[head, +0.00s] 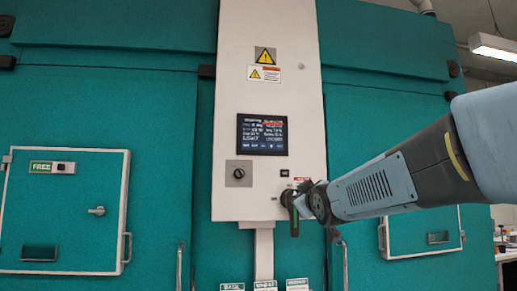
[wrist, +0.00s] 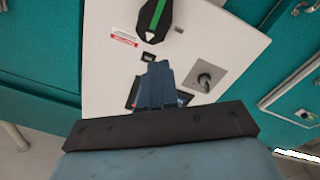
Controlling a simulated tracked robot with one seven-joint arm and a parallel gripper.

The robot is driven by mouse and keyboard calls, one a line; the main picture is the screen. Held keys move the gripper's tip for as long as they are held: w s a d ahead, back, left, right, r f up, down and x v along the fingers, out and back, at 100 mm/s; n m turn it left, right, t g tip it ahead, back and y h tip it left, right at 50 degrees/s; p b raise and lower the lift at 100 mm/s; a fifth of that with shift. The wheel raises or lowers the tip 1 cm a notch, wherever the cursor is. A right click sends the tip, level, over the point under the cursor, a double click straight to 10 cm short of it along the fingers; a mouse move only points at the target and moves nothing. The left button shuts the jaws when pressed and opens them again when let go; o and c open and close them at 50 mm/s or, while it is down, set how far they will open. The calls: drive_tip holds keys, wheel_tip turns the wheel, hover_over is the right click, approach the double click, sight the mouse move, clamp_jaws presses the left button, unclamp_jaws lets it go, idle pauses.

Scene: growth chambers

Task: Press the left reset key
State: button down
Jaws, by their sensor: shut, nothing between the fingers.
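The white control panel (head: 225,100) stands between teal chamber walls. I cannot read which part is the left reset key. A small black key or switch (head: 284,173) sits below the screen (head: 262,134); it also shows in the wrist view (wrist: 148,57), just past my fingertips. A red label (head: 302,180) is beside it. My gripper (wrist: 158,66) is shut and empty, pointing at the panel. In the head view it is at the panel's lower right, largely hidden by my wrist. Contact cannot be told.
A black handle with a green stripe (wrist: 155,18) projects near my fingers. A black knob on a grey plate (head: 239,173) is on the panel's left. Chamber doors with handles (head: 97,211) flank the panel. Small labelled cards (head: 265,286) stand below.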

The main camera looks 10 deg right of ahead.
sight(283, 147)
drive_tip(key=w+r+n+t+y, duration=0.2)
drive_tip(key=r+n+t+y, duration=0.1)
drive_tip(key=r, duration=0.5)
drive_tip(key=w+a+r+n+t+y, duration=0.1)
drive_tip(key=w+r+n+t+y, duration=0.2)
drive_tip(key=r+n+t, duration=0.2)
drive_tip(key=shift+w+r, duration=0.2)
drive_tip(key=shift+r, duration=1.4)
drive_tip(key=shift+w+a, duration=0.1)
drive_tip(key=shift+w, duration=0.05)
drive_tip(key=shift+w, duration=4.3)
drive_tip(key=shift+w, duration=0.1)
drive_tip(key=shift+w, duration=0.3)
drive_tip(key=shift+w, duration=0.3)
drive_tip(key=shift+s, duration=0.75)
